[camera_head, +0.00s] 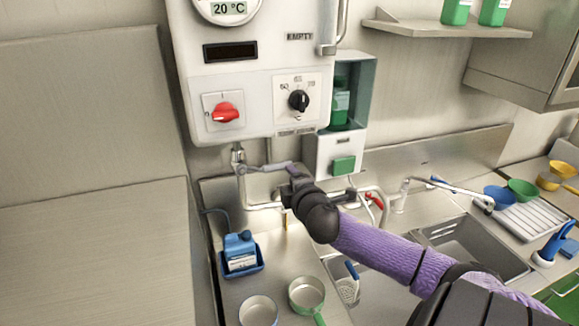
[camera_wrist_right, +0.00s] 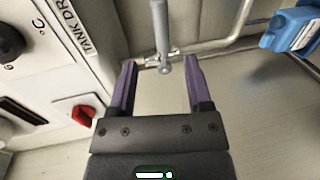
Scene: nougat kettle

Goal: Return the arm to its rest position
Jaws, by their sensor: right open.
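My right arm reaches in from the right in the head view, and its gripper (camera_head: 290,186) is beneath the white kettle cabinet (camera_head: 258,90). In the right wrist view the gripper (camera_wrist_right: 160,64) is open, its two purple fingers apart. The rounded end of a grey rod-like handle (camera_wrist_right: 161,30) shows between or just beyond the fingertips; I cannot tell its exact depth. In the head view this looks like the lever (camera_head: 262,167) at the pipe under the cabinet. The fingers are mostly hidden there. My left gripper is not in view.
A red switch (camera_head: 225,113) and black knob (camera_head: 298,101) are on the cabinet front. A green-button dispenser (camera_head: 343,165) hangs beside it. Pipes run close to the gripper.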

